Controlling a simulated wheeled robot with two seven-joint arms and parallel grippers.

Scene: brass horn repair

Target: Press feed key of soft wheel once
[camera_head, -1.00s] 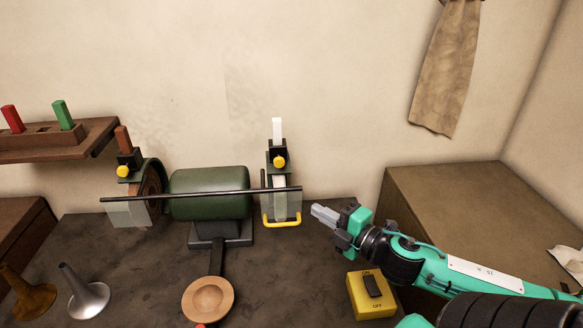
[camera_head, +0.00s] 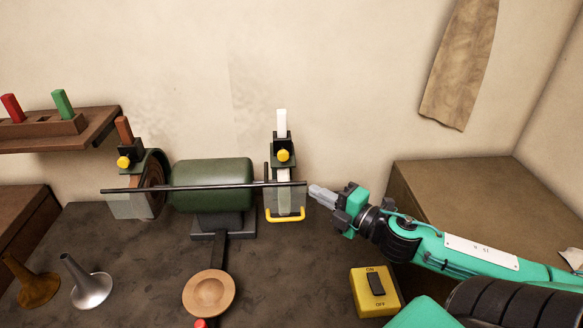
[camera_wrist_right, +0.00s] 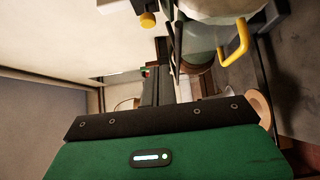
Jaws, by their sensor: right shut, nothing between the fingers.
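The buffing machine has a green motor (camera_head: 212,184) with a wheel at each end. On the right, a white bar (camera_head: 282,122) stands in a dark holder above a pale wheel housing, seemingly the soft wheel. A round yellow key (camera_head: 283,155) is on that holder's front; a yellow key also shows in the right wrist view (camera_wrist_right: 147,19). My right gripper (camera_head: 313,191) is shut and empty, just right of this housing and lower than the key, apart from it. The left wheel (camera_head: 154,185) is brown, with its own yellow key (camera_head: 123,162). My left gripper is out of view.
A dark rod (camera_head: 205,187) runs across in front of both wheels. A yellow handle (camera_head: 286,218) sits below the right housing. A yellow ON/OFF switch box (camera_head: 363,299), wooden dish (camera_head: 209,293) and silver funnel (camera_head: 90,286) stand on the bench.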

